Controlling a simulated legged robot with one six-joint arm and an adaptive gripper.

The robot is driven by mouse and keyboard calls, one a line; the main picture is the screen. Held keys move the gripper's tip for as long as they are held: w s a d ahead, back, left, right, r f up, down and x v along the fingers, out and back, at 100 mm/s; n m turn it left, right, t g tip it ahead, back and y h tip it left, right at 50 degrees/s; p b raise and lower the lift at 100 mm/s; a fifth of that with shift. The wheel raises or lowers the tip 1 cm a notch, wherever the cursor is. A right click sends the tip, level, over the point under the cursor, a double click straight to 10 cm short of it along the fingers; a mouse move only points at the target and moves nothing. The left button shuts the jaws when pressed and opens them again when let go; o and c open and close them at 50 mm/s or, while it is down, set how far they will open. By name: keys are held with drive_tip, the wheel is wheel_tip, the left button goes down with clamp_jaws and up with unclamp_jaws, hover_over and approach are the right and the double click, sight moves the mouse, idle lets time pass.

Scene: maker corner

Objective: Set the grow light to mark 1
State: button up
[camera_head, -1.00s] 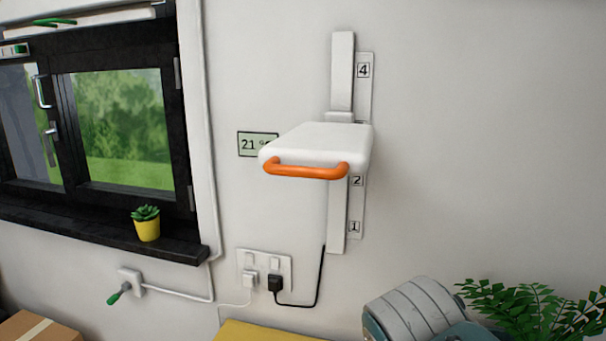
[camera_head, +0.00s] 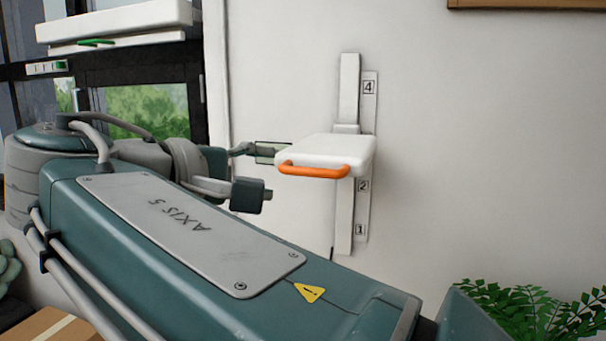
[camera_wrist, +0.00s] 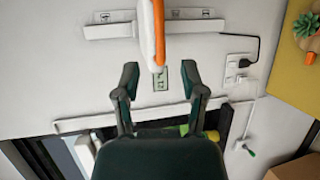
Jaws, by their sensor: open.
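The grow light (camera_head: 335,150) is a white slab with an orange handle (camera_head: 314,171) along its front. It sits on a vertical white rail (camera_head: 348,88) on the wall. Beside the rail, a scale plate shows marks 4, 2 and 1 (camera_head: 360,230); the light sits between 4 and 2. My gripper (camera_head: 270,172) is open and empty, just left of the handle in the head view. In the wrist view, the light (camera_wrist: 146,22) and its orange handle (camera_wrist: 158,35) appear edge-on, ahead of and between the open fingers (camera_wrist: 160,74). I see no contact.
Sockets with a black plug (camera_wrist: 243,63) and cable are nearby. The dark-framed window (camera_head: 150,105) is at the left, a fern (camera_head: 525,315) at lower right. The wall right of the rail is clear.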

sight(306, 173)
drive_tip(key=x, duration=0.9)
drive_tip(key=shift+w+d+f, duration=0.1)
drive_tip(key=shift+w+d, duration=0.1)
drive_tip(key=shift+w, duration=0.1)
drive_tip(key=shift+c, duration=0.4)
clamp_jaws()
